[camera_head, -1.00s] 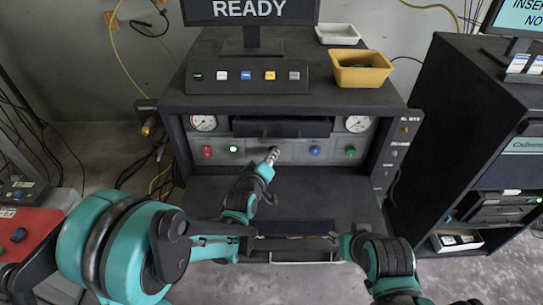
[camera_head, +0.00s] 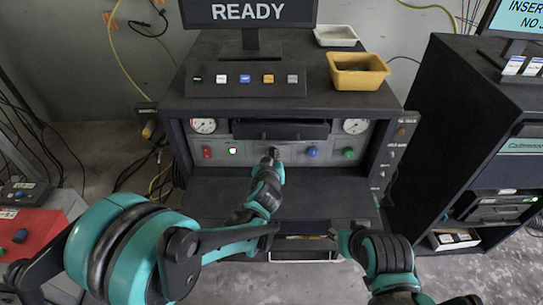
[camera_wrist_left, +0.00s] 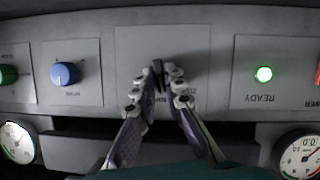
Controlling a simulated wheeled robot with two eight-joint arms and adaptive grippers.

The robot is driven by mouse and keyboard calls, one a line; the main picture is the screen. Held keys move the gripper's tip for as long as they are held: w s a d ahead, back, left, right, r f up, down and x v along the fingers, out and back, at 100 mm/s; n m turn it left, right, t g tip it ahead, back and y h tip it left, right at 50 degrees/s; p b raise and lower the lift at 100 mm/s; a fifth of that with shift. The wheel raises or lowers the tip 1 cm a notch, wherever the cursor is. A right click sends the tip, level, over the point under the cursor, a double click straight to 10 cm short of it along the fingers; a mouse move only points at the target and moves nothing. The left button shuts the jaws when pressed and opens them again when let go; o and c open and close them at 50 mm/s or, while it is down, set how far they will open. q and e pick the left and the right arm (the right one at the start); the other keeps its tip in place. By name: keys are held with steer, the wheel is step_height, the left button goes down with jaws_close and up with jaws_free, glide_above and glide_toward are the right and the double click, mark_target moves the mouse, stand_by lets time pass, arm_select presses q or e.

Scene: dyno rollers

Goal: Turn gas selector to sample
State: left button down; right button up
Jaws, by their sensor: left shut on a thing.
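The gas selector is a dark knob (camera_wrist_left: 158,72) on a pale plate in the middle of the panel. Its label is partly covered by the fingers. My left gripper (camera_wrist_left: 158,88) is shut on the knob, with one finger on each side of it. In the head view the left gripper (camera_head: 274,157) reaches the panel's centre and largely hides the knob. My right arm (camera_head: 385,262) is low at the right; its fingers cannot be made out clearly.
The panel also holds a green READY light (camera_wrist_left: 264,74), a blue knob (camera_wrist_left: 65,73), a green knob (camera_head: 348,153), a red control (camera_head: 207,152) and two gauges (camera_head: 204,126). A dark drawer handle (camera_head: 281,130) sits just above the selector. A yellow bin (camera_head: 357,80) stands on top.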

arm_select(q)
steer(key=shift+d+m+y, duration=0.1)
steer(key=shift+m+y, duration=0.5)
steer(key=shift+m, duration=0.1)
steer(key=c, duration=1.6)
jaws_free()
steer(key=shift+s, duration=0.1)
steer(key=v, duration=1.2)
